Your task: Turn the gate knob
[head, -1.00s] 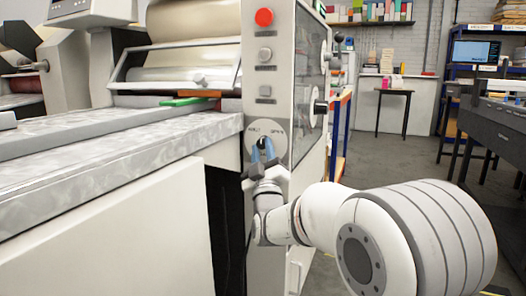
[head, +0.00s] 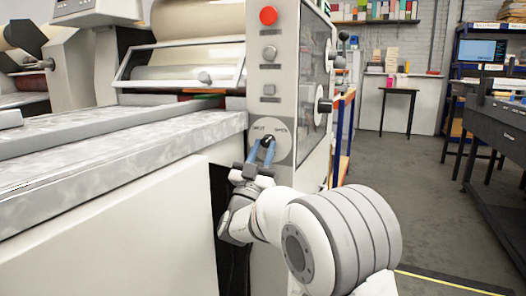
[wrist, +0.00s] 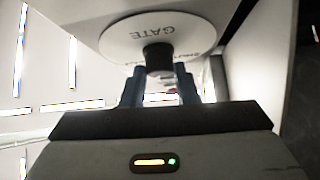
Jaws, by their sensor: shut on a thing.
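The gate knob (head: 268,142) is a small black knob on a round pale dial plate, on the front of the machine's control panel. In the wrist view the black knob (wrist: 158,58) stands out from the white plate (wrist: 125,38) marked "GATE". My gripper (head: 263,150) reaches up to it from below, with its blue fingers on both sides of the knob. In the wrist view the gripper (wrist: 160,82) is shut on the knob, which partly hides the contact. The dial plate's lettering is too small to read fully in the head view.
A red button (head: 268,15) and two grey buttons sit above the dial on the panel. The machine's grey bed (head: 110,145) juts out at left, close to my arm. A black table (head: 505,140) stands at right, with open floor (head: 415,200) between.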

